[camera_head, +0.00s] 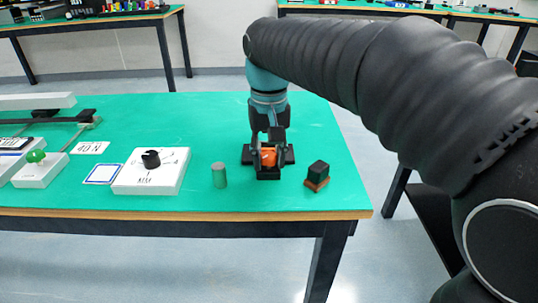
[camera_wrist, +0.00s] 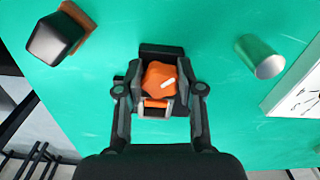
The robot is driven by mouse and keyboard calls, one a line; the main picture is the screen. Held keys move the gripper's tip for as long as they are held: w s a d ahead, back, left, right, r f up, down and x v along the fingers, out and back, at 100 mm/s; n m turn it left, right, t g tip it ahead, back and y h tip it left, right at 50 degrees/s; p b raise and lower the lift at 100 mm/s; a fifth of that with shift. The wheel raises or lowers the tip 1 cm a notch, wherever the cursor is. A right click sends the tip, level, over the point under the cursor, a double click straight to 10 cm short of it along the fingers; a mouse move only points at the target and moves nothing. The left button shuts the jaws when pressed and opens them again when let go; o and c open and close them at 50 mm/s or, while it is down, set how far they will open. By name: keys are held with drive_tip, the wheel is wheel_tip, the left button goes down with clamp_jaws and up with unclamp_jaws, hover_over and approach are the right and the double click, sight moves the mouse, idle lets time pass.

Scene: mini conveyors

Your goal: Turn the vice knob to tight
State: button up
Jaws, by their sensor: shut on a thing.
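An orange piece with a grey edge shows just below the knob in the wrist view.
A green cylinder (camera_head: 219,175) stands left of the vice. A dark block on a brown base (camera_head: 316,176) stands to its right, near the table's front edge. A white box with a black dial (camera_head: 151,160) is farther left. Bare green table (camera_head: 220,125) lies behind.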

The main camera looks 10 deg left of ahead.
sight(269, 156)
idle(0.4)
drive_tip(key=o, duration=0.9)
drive_tip(key=shift+r, duration=0.15)
wheel_tip(269, 156, up, 12)
drive_tip(key=shift+f, duration=0.1)
drive_tip(key=s+d+f+m+t, duration=0.1)
drive_tip(key=s+d+f, duration=0.15)
drive_tip(key=d, duration=0.55)
drive_tip(key=s+d+f+m+t, duration=0.1)
drive_tip(key=s+d+f, duration=0.15)
drive_tip(key=d, duration=0.55)
drive_tip(key=s+d+f+t, duration=0.1)
drive_tip(key=s+d+f, duration=0.2)
drive_tip(key=f, duration=0.1)
drive_tip(key=s+d+f+m+t, duration=0.1)
drive_tip(key=s+d+f, duration=0.2)
drive_tip(key=d+f, duration=0.1)
drive_tip(key=s+d+f+m+t, duration=0.1)
drive_tip(key=s+d+f, duration=0.2)
drive_tip(key=f, duration=0.3)
drive_tip(key=shift+s+d+t, duration=0.3)
drive_tip(key=shift+d, duration=0.35)
